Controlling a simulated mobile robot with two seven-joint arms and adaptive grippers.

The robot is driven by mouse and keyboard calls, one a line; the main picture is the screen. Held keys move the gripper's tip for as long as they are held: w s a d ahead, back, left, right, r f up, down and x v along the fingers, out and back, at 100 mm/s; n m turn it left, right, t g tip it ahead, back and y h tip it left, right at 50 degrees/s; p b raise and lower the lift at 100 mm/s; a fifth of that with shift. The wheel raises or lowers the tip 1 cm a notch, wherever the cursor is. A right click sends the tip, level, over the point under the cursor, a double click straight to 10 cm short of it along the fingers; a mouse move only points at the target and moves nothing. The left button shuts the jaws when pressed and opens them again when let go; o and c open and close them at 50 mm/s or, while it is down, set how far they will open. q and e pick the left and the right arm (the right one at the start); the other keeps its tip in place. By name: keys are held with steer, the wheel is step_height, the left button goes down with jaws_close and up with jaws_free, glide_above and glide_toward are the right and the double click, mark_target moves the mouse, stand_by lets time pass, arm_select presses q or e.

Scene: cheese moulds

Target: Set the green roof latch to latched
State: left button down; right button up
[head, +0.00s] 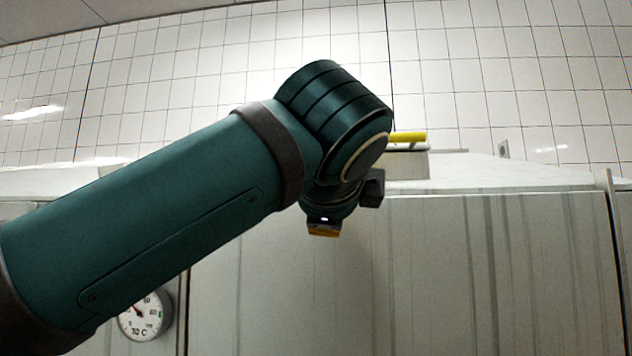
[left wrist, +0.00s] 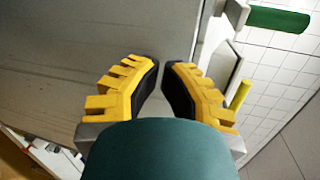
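A green bar-shaped handle (left wrist: 278,18), which looks like the green roof latch, shows at the top right of the left wrist view, beside a pale bracket. Its latched or unlatched setting cannot be told. I cannot make it out in the head view, where my left arm covers much of the middle. My left gripper (left wrist: 160,64) has yellow fingers with black pads. In the head view only a little of the left gripper (head: 323,230) shows below the wrist, in front of the pale cabinet. My right gripper is not in view.
A yellow handle (head: 408,137) lies on the cabinet's roof; a yellow bar (left wrist: 239,95) also shows in the left wrist view. The pale cabinet front (head: 440,270) stands close behind my left arm. A round dial gauge (head: 146,316) is at lower left. White tiled wall stands behind.

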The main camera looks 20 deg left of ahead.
arm_select(q)
step_height(320, 180, up, 5)
steer(key=s+t+y, duration=0.2)
steer(key=s, duration=0.1)
steer(key=p+x, duration=0.1)
steer(key=x, duration=0.8)
steer(key=shift+w+r+y, duration=0.3)
steer(key=shift+w, duration=0.05)
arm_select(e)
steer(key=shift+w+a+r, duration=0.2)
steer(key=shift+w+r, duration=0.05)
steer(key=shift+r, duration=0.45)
